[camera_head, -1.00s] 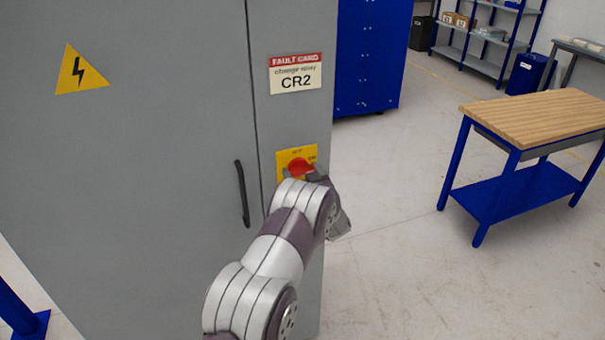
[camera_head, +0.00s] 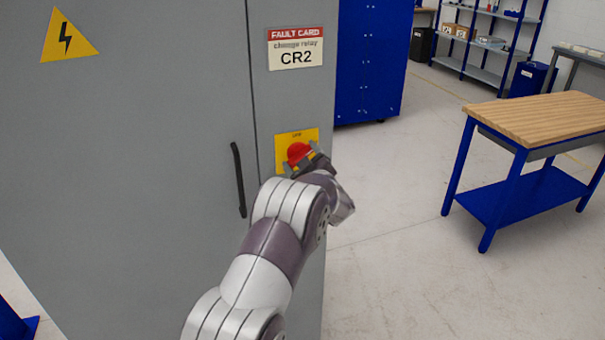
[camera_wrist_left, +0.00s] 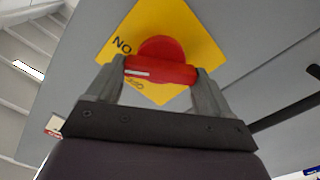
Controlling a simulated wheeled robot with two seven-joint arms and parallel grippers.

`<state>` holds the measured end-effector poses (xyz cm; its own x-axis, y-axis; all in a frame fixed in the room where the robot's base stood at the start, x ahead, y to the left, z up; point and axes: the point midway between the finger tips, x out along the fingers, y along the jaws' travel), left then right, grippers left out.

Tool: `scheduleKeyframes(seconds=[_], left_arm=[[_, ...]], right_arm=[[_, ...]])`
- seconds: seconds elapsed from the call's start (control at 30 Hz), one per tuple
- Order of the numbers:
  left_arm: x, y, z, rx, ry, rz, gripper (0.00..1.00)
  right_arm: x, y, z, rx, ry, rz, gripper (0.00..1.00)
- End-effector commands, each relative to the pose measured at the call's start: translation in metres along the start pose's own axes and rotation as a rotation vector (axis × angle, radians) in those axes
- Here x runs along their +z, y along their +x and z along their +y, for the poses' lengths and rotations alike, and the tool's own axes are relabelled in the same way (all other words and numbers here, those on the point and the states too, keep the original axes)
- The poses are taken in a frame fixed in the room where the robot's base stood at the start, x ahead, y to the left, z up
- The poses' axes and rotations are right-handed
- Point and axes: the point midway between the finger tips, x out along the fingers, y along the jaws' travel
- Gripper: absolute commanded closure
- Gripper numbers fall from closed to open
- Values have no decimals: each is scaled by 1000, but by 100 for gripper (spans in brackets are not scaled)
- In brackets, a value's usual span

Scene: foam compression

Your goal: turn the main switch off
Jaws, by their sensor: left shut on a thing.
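The main switch is a red rotary knob (camera_head: 298,152) on a yellow plate (camera_head: 283,140), fixed to the grey cabinet's narrow right face. My left gripper (camera_head: 304,162) is at the knob, partly hiding it and the plate. In the left wrist view, the fingers (camera_wrist_left: 161,78) are shut on the red handle (camera_wrist_left: 170,72), one at each end. The handle lies level between them, with its white mark at the left end. ON and OFF lettering shows on the plate (camera_wrist_left: 182,25) there. I cannot tell exactly which label the mark points to. My right gripper is not in view.
The grey cabinet (camera_head: 150,150) has a black door handle (camera_head: 238,180) left of the switch and a CR2 fault card (camera_head: 296,48) above it. A wood-topped blue workbench (camera_head: 540,118) stands at right. The floor between is clear.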

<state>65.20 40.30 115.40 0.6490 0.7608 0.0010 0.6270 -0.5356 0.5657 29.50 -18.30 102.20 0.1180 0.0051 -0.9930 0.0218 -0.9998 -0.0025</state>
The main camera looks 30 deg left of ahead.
Motion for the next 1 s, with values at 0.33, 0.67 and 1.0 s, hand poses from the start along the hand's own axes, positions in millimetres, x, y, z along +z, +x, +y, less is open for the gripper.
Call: scheduleKeyframes(seconds=[0.33,0.67,1.0], left_arm=[[7,0,-6,1,-329,0,50],[7,0,-6,0,-633,-1,50],[5,0,-5,0,-866,-1,50]], right_arm=[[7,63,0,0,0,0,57],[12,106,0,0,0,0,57],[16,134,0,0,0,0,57]])
